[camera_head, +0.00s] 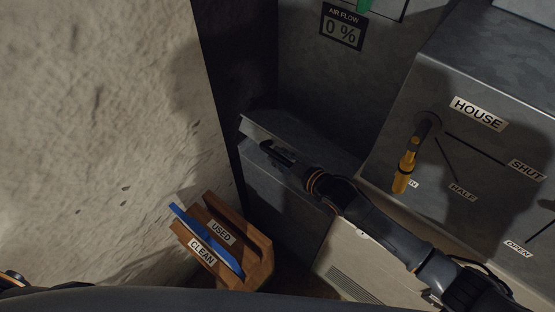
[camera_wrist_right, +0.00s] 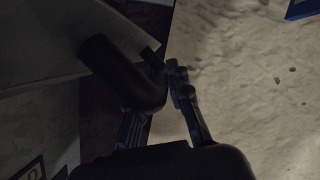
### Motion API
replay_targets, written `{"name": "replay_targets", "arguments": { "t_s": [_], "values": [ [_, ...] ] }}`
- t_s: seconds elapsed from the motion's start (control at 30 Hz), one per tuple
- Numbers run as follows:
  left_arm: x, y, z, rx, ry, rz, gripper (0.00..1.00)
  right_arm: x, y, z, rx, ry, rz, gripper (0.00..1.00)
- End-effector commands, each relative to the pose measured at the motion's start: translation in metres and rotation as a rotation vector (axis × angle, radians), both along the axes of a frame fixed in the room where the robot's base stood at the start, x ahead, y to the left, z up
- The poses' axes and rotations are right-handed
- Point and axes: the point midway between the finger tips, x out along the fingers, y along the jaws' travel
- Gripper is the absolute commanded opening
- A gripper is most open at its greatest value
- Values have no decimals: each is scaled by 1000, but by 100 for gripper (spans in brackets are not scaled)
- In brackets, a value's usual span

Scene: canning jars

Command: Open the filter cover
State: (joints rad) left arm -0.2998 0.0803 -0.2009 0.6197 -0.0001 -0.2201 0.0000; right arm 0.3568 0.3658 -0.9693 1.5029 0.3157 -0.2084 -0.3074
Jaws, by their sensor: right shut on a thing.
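The filter cover (camera_head: 312,146) is the grey metal panel on the low duct box (camera_head: 268,180) at the middle of the head view. My right gripper (camera_head: 272,150) reaches it from the lower right and is shut at its front edge. In the right wrist view a thick dark curved piece (camera_wrist_right: 125,78), which looks like the cover's handle, lies by the fingers of my right gripper (camera_wrist_right: 168,75). The grip is dim, and the fingers hide part of the handle. My left gripper is not in view.
A wooden rack (camera_head: 262,262) labelled USED and CLEAN holds a blue-edged panel (camera_head: 205,240) left of the duct box. A rough pale wall (camera_head: 100,120) stands at left. A HOUSE box (camera_head: 480,160) with a yellow lever (camera_head: 405,165) is at right. The AIR FLOW sign (camera_head: 342,27) reads 0 %.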

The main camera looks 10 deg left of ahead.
Motion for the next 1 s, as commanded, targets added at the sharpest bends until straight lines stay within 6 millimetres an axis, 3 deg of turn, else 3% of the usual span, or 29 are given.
{"name": "replay_targets", "arguments": {
  "t_s": [0.37, 0.4, 0.5, 0.83, 1.0],
  "values": [
    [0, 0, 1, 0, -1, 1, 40, 3, -2, 4, 0, -8, -2, 0],
    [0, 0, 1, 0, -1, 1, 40, 3, -2, 4, -1, -8, -2, 20],
    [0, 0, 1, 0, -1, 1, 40, 3, -2, 3, 0, -6, -2, 40],
    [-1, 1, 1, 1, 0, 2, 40, 1, -2, 2, -2, -3, -1, 41],
    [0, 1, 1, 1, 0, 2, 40, -9, -13, 6, -2, -1, -2, 41]
  ]
}}
